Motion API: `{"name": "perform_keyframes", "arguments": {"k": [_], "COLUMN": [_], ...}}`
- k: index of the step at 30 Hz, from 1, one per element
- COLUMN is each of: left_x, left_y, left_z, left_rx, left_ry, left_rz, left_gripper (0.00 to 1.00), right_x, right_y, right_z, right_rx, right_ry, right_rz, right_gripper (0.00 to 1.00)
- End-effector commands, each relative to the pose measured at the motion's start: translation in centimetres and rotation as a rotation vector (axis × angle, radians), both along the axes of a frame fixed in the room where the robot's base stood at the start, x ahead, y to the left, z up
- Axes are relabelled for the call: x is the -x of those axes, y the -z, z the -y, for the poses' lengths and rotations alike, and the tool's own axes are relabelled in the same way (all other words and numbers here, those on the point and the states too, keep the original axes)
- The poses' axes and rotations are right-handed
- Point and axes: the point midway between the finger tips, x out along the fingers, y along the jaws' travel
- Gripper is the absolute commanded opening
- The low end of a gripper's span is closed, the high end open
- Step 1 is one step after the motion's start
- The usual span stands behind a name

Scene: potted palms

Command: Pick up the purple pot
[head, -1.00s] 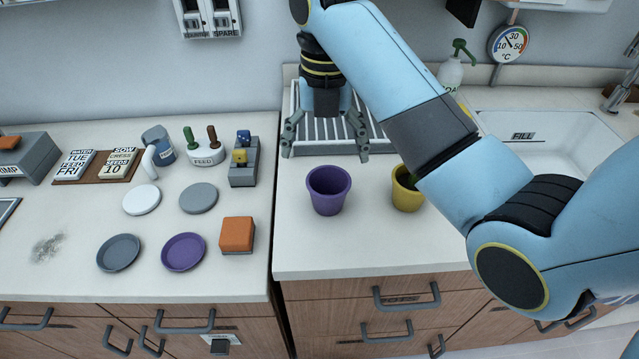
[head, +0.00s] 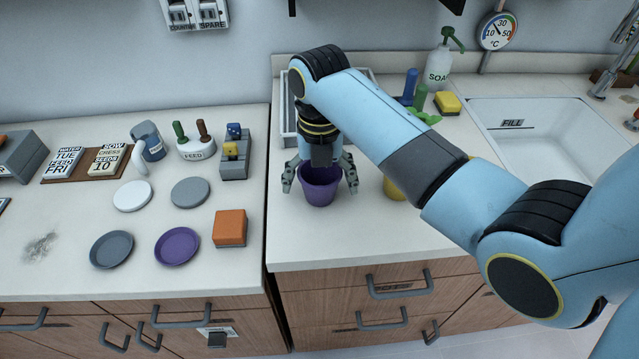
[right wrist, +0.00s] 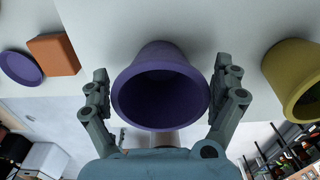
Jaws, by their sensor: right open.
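The purple pot (head: 320,190) stands upright on the right-hand counter in the head view. In the right wrist view the purple pot (right wrist: 160,92) fills the middle, with its dark, empty-looking opening towards the camera. My right gripper (head: 320,186) is above and around the pot, one finger on each side. In the right wrist view the open fingers of my right gripper (right wrist: 163,88) flank the pot, the right one close to its rim and the left one with a small gap. My left gripper is not in view.
A yellow pot (head: 393,190) stands right of the purple pot, partly behind my arm. A dish rack (head: 283,122) is behind. The sink (head: 545,125) lies right. On the left counter are a purple saucer (head: 177,246), an orange block (head: 230,228) and other saucers.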

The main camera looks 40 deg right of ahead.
Motion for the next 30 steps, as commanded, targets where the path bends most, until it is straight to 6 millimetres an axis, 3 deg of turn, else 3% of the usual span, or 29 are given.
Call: {"name": "perform_keyframes", "arguments": {"k": [2,13,30], "left_x": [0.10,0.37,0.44], "left_y": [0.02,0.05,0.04], "left_z": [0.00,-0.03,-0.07], "left_rx": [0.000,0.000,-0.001], "left_ry": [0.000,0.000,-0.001], "left_rz": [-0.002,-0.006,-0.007], "left_gripper": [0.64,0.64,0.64], "right_x": [-0.01,-0.01,-0.07], "right_y": [-0.02,-0.04,-0.75], "right_z": [-0.01,-0.02,0.01], "right_rx": [0.000,0.000,0.000], "right_ry": [0.000,0.000,0.000], "right_rz": [0.000,0.000,0.001], "right_gripper": [0.92,0.44,0.38]}}
